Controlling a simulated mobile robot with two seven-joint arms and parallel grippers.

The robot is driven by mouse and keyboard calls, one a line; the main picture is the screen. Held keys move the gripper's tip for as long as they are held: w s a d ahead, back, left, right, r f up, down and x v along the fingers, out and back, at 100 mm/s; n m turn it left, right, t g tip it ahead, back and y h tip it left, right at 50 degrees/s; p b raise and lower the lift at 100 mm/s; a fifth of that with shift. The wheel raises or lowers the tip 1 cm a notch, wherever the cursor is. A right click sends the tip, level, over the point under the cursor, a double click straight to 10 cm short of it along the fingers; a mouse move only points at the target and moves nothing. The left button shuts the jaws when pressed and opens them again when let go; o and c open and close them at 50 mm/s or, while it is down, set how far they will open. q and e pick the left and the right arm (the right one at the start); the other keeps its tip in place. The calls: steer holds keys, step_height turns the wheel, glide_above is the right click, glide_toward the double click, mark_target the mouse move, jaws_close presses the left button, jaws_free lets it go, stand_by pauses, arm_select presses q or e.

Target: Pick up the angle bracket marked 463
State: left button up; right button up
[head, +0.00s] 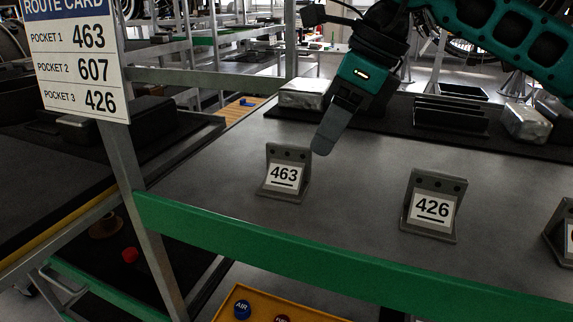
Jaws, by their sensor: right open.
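The angle bracket marked 463 (286,172) stands upright on the grey bench top, left of centre in the head view. It is grey metal with a white label and dark holes along its top. My right gripper (323,146) is above and just right of it, with its grey finger pointing down. The gripper is open and holds nothing that I can see. One finger hides the other. A similar bracket marked 426 (433,204) stands to the right. My left gripper is not in view.
A third bracket (560,232) is cut off at the right edge. A green rail (330,265) runs along the bench front. A post with a route card (75,55) listing 463, 607 and 426 stands at left. Silver packages (303,94) and dark trays (450,115) lie behind.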

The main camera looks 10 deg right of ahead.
mark_target(283, 161)
steer(key=w+a, duration=0.1)
steer(key=a, duration=0.1)
steer(key=w+a, duration=0.1)
steer(key=shift+w+a+p, duration=0.15)
steer(key=shift+a+p, duration=0.2)
steer(key=x, duration=0.5)
steer(key=shift+f, duration=0.1)
jaws_close()
